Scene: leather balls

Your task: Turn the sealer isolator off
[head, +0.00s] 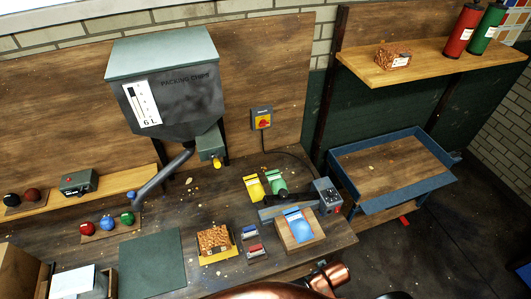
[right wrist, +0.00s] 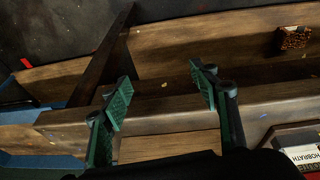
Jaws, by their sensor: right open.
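The isolator (head: 262,118) is a small grey box with a yellow plate and a red knob, fixed to the wooden back board right of the hopper. A cable runs from it down towards the bench. The knob's exact angle is too small to tell. The sealer (head: 284,207) sits below it on the bench, a dark long-armed device with a grey control box (head: 328,196) at its right end. My right gripper (right wrist: 163,92) shows in the right wrist view with green finger pads apart and nothing between them. The isolator does not show in that view. My left gripper is in neither view.
A grey hopper (head: 165,90) hangs left of the isolator. Colored packs and a blue-topped box (head: 299,227) crowd the bench around the sealer. A blue-rimmed tray table (head: 337,160) stands right. A shelf (head: 450,62) above it holds red and green cylinders. The board around the isolator is clear.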

